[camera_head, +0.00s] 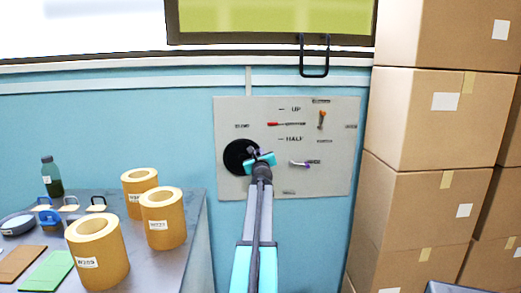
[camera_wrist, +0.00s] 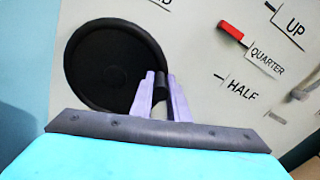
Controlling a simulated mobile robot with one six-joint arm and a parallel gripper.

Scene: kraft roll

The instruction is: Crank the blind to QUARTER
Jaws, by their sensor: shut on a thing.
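A pale panel (camera_head: 340,180) on the blue wall carries a black crank disc (camera_head: 234,158), which also shows large in the wrist view (camera_wrist: 112,68). My gripper (camera_head: 256,154) is at the disc's right side. In the wrist view its lavender fingers (camera_wrist: 160,92) are shut around a dark crank knob (camera_wrist: 178,96) at the disc's lower right edge. A red pointer (camera_head: 272,124) lies between the UP and HALF marks. In the wrist view the red pointer (camera_wrist: 231,32) has its tip close to the QUARTER label (camera_wrist: 266,60). Yellow-green fabric, seemingly the blind (camera_head: 270,15), fills the window at the top.
An orange-handled lever (camera_head: 322,118) and a purple-tipped lever (camera_head: 300,164) sit on the panel right of my gripper. Stacked cardboard boxes (camera_head: 415,120) stand at the right. A grey table (camera_head: 185,240) at the left holds kraft rolls (camera_head: 98,250) and a bottle (camera_head: 52,178).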

